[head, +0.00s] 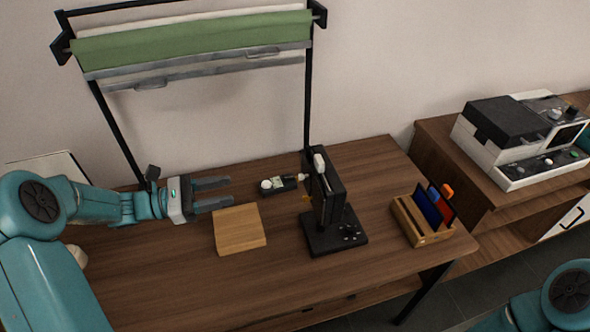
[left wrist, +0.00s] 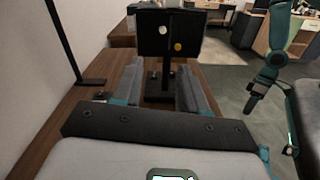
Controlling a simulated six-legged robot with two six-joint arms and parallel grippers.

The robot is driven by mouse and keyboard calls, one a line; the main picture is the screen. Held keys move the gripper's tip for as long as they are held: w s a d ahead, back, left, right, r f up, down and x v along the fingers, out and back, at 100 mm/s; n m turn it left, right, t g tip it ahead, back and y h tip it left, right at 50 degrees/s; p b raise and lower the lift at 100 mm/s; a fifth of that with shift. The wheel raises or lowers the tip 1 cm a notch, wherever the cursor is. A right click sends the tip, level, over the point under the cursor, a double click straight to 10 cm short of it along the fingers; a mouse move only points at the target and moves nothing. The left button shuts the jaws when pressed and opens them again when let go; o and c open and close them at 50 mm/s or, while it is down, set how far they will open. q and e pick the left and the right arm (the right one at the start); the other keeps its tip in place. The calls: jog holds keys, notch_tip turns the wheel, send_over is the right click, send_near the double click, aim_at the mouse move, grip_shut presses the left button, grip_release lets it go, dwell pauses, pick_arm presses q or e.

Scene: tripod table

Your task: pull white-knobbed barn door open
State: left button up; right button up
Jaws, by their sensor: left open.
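A dark upright panel unit (head: 322,190) on a black base stands on the wooden table. A small white knob (head: 303,178) sticks out of its left side, with a yellowish knob (head: 306,197) below it. In the left wrist view the panel (left wrist: 190,32) is straight ahead, with the white knob (left wrist: 168,30) and yellowish knob (left wrist: 178,47) on its face. My left gripper (head: 222,192) is open and empty, left of the panel and clearly apart from it. My right arm shows in the left wrist view (left wrist: 274,58); whether its gripper is open cannot be told.
A wooden block (head: 239,229) lies just below my left gripper. A small dark item (head: 281,185) lies between gripper and panel. A wooden holder (head: 424,222) with coloured cards stands to the right. A black frame with rolled green cloth (head: 190,42) rises behind the table.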

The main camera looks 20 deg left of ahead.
aim_at(301, 175)
pick_arm(q)
jog(key=p+x, duration=0.2)
jog(key=x, duration=1.4)
jog(key=shift+s+d+r, duration=0.15)
jog(key=shift+s+d, duration=0.1)
jog(key=shift+s, duration=0.1)
grip_shut()
